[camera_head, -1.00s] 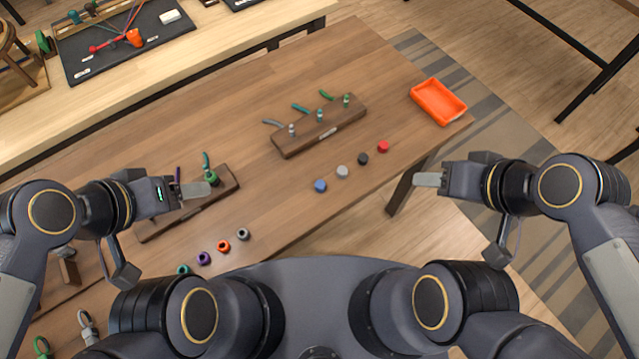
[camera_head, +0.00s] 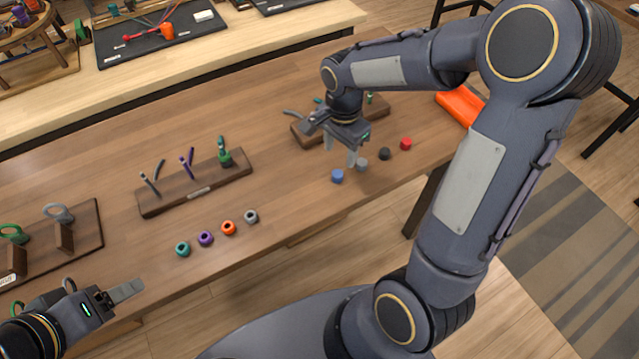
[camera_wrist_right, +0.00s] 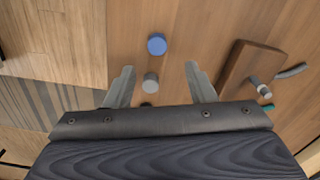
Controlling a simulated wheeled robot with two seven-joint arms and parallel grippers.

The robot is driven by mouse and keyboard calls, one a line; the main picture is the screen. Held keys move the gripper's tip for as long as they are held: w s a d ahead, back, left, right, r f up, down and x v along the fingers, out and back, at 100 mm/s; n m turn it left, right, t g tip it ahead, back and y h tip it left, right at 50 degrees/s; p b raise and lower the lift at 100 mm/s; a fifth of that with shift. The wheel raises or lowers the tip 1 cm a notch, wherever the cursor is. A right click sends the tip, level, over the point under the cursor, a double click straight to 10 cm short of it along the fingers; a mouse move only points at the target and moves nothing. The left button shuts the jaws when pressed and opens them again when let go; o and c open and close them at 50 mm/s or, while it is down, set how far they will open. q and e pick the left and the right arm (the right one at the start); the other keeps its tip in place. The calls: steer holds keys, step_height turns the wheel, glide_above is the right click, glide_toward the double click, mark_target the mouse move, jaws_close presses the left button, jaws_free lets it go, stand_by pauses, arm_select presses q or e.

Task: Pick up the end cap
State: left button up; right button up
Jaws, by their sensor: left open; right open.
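Four small round caps stand in a row on the wooden table: a blue cap (camera_head: 337,176), a grey cap (camera_head: 362,165), a black cap (camera_head: 384,154) and a red cap (camera_head: 405,144). My right gripper (camera_head: 340,151) is open and points down above the blue and grey caps, holding nothing. In the right wrist view, the grey cap (camera_wrist_right: 150,82) shows between the spread fingers (camera_wrist_right: 159,68). The blue cap (camera_wrist_right: 157,43) lies beyond the fingertips, and the black cap (camera_wrist_right: 147,104) is mostly hidden by the gripper body. My left gripper (camera_head: 125,291) is open at the lower left, away from the caps.
A wooden cord holder (camera_wrist_right: 232,80) stands beside the caps, partly hidden by my right arm in the head view. Another holder (camera_head: 195,187) with cords and several coloured rings (camera_head: 205,238) are further left. An orange tray (camera_head: 460,105) is at the far right.

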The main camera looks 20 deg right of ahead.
mark_target(337, 174)
steer(key=f, duration=0.7)
steer(key=shift+s+a+f, duration=0.15)
steer(key=shift+s+a, duration=0.1)
steer(key=shift+a, duration=0.05)
steer(key=c, duration=1)
steer(key=shift+c, duration=0.2)
steer(key=shift+r, duration=0.75)
steer(key=s+a+r, duration=0.7)
steer(key=s+r, duration=0.4)
steer(key=s, duration=0.1)
steer(key=shift+r, duration=0.3)
